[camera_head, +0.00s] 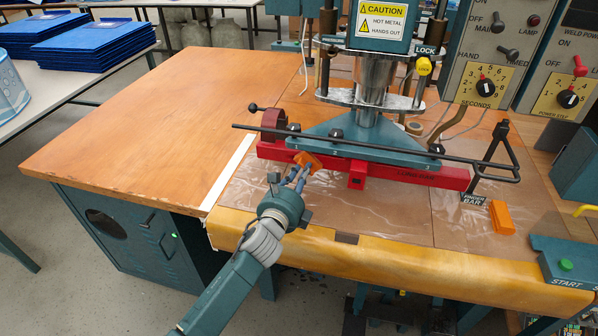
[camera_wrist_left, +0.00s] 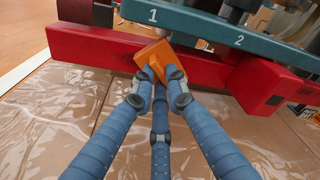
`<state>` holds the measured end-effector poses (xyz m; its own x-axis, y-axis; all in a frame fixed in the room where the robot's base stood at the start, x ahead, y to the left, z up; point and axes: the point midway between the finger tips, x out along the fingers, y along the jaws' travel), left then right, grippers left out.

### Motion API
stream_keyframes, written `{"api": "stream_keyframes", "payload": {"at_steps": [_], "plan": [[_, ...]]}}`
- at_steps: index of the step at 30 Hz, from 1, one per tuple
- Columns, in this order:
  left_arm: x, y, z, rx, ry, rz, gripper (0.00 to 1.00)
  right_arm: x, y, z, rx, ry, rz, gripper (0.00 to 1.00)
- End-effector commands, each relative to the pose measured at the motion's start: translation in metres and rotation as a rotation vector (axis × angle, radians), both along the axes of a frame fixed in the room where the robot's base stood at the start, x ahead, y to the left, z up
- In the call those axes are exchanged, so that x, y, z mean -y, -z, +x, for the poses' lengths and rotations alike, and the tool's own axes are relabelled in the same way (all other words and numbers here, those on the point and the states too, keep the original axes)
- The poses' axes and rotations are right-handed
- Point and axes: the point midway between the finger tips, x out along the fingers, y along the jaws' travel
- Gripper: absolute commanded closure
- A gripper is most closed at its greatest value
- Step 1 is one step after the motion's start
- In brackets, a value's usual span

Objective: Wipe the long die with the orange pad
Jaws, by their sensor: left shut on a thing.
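The long die is a red bar (camera_head: 410,175) under the teal press plate, with lettering near its right end. It also shows in the left wrist view (camera_wrist_left: 90,52). My left gripper (camera_head: 299,177) reaches in from the front and is shut on the orange pad (camera_head: 309,161). In the left wrist view, the fingers (camera_wrist_left: 161,78) grip the tilted pad (camera_wrist_left: 153,56) in front of the die's face, below the mark 1. The pad overlaps the die there; whether it presses on it I cannot tell. My right gripper is not in view.
The teal press plate (camera_head: 340,148) sits just above the die, with a black finger bar (camera_head: 400,152) along its front. An orange block (camera_head: 502,217) lies at the right. A START box (camera_head: 565,262) stands at the right front. The wooden table (camera_head: 130,130) at left is clear.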

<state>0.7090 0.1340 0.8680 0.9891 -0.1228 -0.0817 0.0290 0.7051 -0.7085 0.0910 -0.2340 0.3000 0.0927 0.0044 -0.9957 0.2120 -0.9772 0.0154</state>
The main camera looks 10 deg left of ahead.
Motion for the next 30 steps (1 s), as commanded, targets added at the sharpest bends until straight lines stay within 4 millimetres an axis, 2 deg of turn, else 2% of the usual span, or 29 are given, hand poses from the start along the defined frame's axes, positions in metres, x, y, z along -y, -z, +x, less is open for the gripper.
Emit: {"api": "stream_keyframes", "payload": {"at_steps": [10,20,30], "plan": [[-0.030,-0.002,0.000,0.000,-0.003,0.003,1.00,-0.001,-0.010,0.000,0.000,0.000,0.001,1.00],[-0.043,-0.001,0.001,0.000,-0.003,0.002,1.00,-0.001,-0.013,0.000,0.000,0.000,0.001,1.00],[-0.070,-0.001,0.004,0.001,-0.003,0.001,1.00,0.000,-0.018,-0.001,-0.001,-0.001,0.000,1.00]]}}
